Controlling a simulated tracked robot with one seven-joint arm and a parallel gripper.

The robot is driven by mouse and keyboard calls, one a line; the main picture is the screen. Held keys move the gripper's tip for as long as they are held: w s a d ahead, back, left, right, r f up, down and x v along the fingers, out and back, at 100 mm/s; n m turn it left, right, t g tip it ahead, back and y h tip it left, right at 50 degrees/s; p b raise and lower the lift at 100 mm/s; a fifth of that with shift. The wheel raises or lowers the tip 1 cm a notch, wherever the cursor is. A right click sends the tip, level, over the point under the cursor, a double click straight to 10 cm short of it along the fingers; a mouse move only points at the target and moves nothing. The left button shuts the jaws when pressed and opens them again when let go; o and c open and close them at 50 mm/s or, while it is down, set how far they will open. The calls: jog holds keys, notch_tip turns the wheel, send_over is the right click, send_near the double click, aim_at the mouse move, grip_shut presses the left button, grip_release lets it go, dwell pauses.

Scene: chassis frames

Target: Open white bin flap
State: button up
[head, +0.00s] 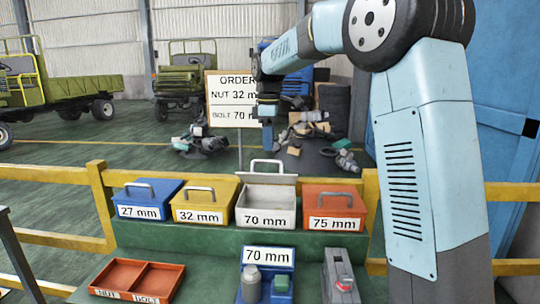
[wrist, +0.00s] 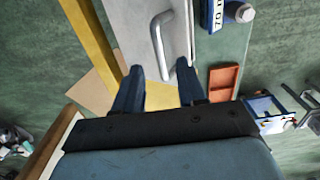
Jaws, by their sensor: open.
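The white bin (head: 264,212), labelled 70 mm, stands in the row of bins on the green bench. Its flap (head: 284,179) is raised, standing up at the back of the bin, unlike the sloping lids of the other bins. The flap's handle (head: 265,161) sticks up above it. My gripper (head: 267,148) points down just above the handle. In the wrist view, my gripper (wrist: 158,82) is open and empty, and the grey handle (wrist: 157,36) lies on the white flap (wrist: 135,22) just beyond the fingertips. I cannot tell whether a finger touches it.
Blue (head: 147,193), yellow (head: 202,203) and orange (head: 335,209) bins stand beside the white one. A yellow rail (head: 68,175) runs behind. In front are a red tray (head: 138,278), a blue 70 mm holder (head: 268,257) and a grey device (head: 341,275). An order board (head: 232,100) stands behind.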

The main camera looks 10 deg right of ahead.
jog(key=shift+f, duration=2.4)
jog(key=shift+c, duration=0.2)
grip_shut()
